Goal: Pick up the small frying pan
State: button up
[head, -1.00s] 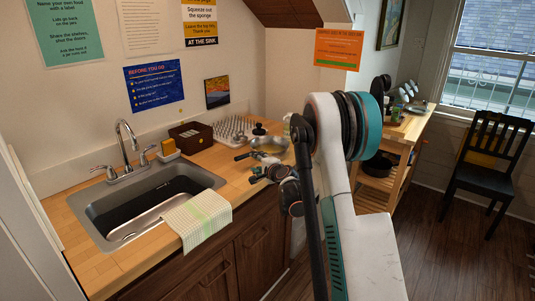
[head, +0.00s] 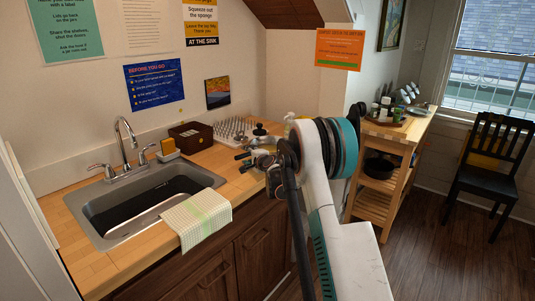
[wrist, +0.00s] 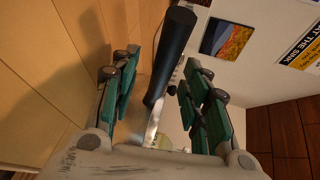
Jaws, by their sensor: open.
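The small frying pan shows in the wrist view as a long black handle (wrist: 172,50) with a bright metal part (wrist: 152,125) below it. The handle lies between the two teal fingers of my gripper (wrist: 160,82), with space on both sides. The gripper is open and not closed on it. In the head view my gripper (head: 256,162) is low over the counter right of the sink, largely hidden behind my arm. The pan's body is mostly hidden in both views.
The wooden counter (head: 215,155) holds a dish rack (head: 230,130), a dark box (head: 190,135) and a lidded metal pot (head: 261,138) near the wall. The sink (head: 140,205) with a draped towel (head: 195,216) is at left. A wooden cart (head: 378,185) stands at right.

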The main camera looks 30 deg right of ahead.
grip_shut()
jog(key=shift+r, duration=0.1)
jog(key=shift+r, duration=0.2)
notch_tip(320, 180, up, 19)
jog(key=p, duration=0.6)
jog(key=shift+r, duration=0.15)
dwell(0.7)
jog(key=shift+r, duration=0.1)
